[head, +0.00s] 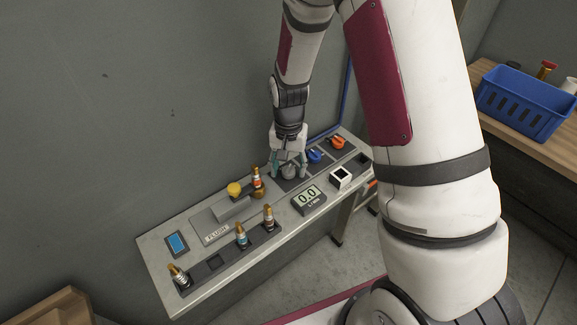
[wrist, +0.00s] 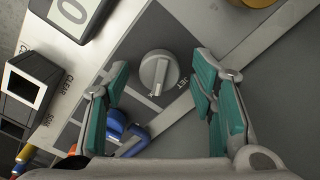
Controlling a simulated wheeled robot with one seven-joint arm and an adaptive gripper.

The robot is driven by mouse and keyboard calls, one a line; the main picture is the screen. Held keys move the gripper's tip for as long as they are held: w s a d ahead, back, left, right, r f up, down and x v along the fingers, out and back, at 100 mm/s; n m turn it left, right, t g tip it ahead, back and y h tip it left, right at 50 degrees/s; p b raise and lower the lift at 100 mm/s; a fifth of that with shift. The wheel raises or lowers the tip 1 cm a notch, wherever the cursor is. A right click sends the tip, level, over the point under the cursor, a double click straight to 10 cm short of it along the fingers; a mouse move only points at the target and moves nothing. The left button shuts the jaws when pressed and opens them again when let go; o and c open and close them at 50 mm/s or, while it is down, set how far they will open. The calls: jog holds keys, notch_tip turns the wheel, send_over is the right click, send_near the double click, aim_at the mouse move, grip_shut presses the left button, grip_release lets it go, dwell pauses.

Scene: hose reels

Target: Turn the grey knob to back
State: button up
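The grey knob (wrist: 159,73) is a round dial with a raised bar, on a dark plate of the panel, with the word JET beside it in the wrist view. In the head view the grey knob (head: 289,171) is partly covered by my gripper (head: 289,166). My gripper also shows in the wrist view (wrist: 163,85). Its two teal-padded fingers are spread, one on each side of the knob. I see gaps between fingers and knob, so it holds nothing. The height of the fingertips above the panel is hard to tell.
A blue knob (head: 315,156) and an orange knob (head: 337,142) are to the right on the panel (head: 160,262). A brown-topped fitting (head: 257,182) stands close left. A display (head: 308,197) and a white-topped box (head: 340,177) sit in front. A wall is behind.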

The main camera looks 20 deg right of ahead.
aim_at(289, 168)
notch_tip(289, 168, up, 12)
dwell(0.6)
jog(key=s+r+n+t, duration=0.3)
jog(key=s+r, duration=0.7)
jog(key=r, duration=0.5)
jog(key=s+r+n+t, duration=0.2)
jog(key=s+r+n, duration=0.1)
jog(key=s, duration=0.9)
jog(key=shift+r+t, duration=0.3)
jog(key=shift+r, duration=0.6)
jog(key=shift+s, duration=0.1)
jog(key=shift+d, duration=0.15)
